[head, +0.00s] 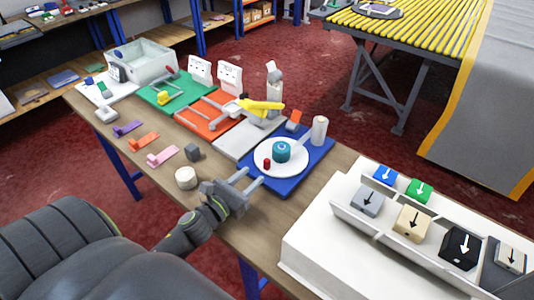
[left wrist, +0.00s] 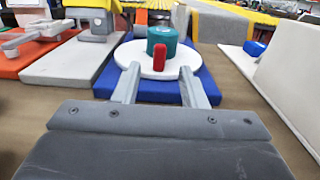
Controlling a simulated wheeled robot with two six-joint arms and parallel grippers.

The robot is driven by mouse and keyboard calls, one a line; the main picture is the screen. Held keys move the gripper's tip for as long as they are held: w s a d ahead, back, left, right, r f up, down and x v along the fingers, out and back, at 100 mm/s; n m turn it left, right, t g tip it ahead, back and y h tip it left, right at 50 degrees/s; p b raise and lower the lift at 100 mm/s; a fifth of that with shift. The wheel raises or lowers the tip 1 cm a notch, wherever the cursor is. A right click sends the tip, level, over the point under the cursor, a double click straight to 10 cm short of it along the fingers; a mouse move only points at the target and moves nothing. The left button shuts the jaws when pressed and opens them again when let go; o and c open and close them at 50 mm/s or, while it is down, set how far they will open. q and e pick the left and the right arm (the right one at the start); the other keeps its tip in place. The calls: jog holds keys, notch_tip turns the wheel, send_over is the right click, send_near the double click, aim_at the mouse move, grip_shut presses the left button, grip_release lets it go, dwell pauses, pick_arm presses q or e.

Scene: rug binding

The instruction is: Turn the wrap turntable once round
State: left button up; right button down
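The wrap turntable is a round white disc (head: 288,170) on a blue base plate (head: 316,158) on the workbench. A teal cylinder (head: 281,151) stands at its middle, and a short red peg (head: 267,164) stands upright near its rim on my side. My left gripper (head: 253,177) is open and empty at the near edge of the base. In the left wrist view, the disc (left wrist: 133,60) lies just beyond the fingertips (left wrist: 160,76), with the red peg (left wrist: 158,55) roughly in line with the gap between them. I see no contact with the peg. My right gripper is not in view.
A white roll (head: 319,130) stands at the base's far right corner. A grey plate with a yellow-topped tool (head: 260,106) is to the left. A dark cube (head: 192,152) and a cream cylinder (head: 186,178) stand near my arm. A white rack (head: 320,245) with arrow-marked boxes is at right.

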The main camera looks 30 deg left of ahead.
aim_at(265, 164)
pick_arm(q)
jog(key=w, duration=0.2)
jog(key=w+p, duration=0.1)
jog(key=w, duration=0.1)
jog(key=w+p, duration=0.1)
jog(key=w, duration=0.2)
jog(key=shift+d, duration=0.3)
jog(key=shift+w, duration=0.6)
grip_shut()
